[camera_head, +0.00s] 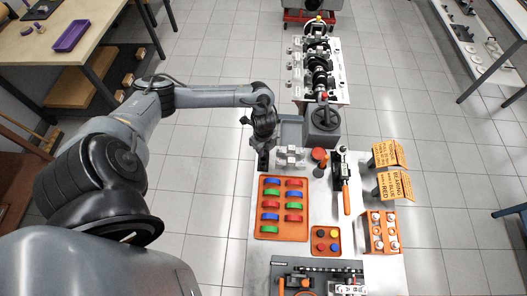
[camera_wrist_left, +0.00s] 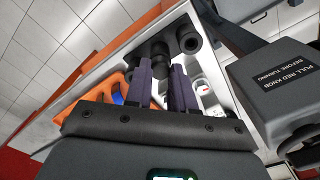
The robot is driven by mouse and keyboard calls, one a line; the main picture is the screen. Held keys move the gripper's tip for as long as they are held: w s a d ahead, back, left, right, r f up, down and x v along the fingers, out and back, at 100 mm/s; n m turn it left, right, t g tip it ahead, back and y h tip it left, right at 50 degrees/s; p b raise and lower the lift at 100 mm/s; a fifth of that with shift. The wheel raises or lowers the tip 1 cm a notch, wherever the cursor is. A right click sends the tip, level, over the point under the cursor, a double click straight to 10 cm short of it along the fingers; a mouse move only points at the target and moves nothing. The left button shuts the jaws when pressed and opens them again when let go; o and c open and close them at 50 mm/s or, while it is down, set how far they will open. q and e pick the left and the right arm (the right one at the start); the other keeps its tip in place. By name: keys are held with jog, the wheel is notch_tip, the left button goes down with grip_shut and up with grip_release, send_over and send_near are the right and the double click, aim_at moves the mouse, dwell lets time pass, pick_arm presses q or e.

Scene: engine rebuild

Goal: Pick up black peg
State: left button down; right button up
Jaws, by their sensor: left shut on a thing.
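My left gripper (camera_head: 263,150) is low over the far left corner of the white worktable. In the left wrist view its two purple fingers (camera_wrist_left: 161,78) point away from the camera, closed around a black peg (camera_wrist_left: 161,66). Only part of this peg shows between the fingertips. Another black cylinder (camera_wrist_left: 189,40) stands just beyond the fingers, apart from them. In the head view the gripper and wrist hide most of the peg. My right gripper is not in view.
An orange tray (camera_head: 258,233) of coloured bearing shells lies nearer on the table. A grey block (camera_head: 322,120) with a red knob stands right of the gripper. A labelled grey housing (camera_wrist_left: 275,85) is close on the right in the wrist view.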

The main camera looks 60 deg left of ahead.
pick_arm(q)
jog(key=shift+r, duration=0.1)
jog(key=shift+r, duration=0.5)
notch_tip(320, 180, up, 3)
jog(key=shift+w+r, duration=0.1)
jog(key=shift+r, duration=0.05)
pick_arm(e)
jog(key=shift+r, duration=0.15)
pick_arm(q)
jog(key=w+d+r+p, duration=0.1)
jog(key=d+r+p, duration=0.1)
jog(key=d, duration=0.3)
jog(key=w+d+r+p, duration=0.2)
jog(key=d+r+p, duration=0.1)
jog(key=d, duration=0.3)
jog(key=shift+w+r, duration=0.3)
jog(key=shift+r, duration=0.5)
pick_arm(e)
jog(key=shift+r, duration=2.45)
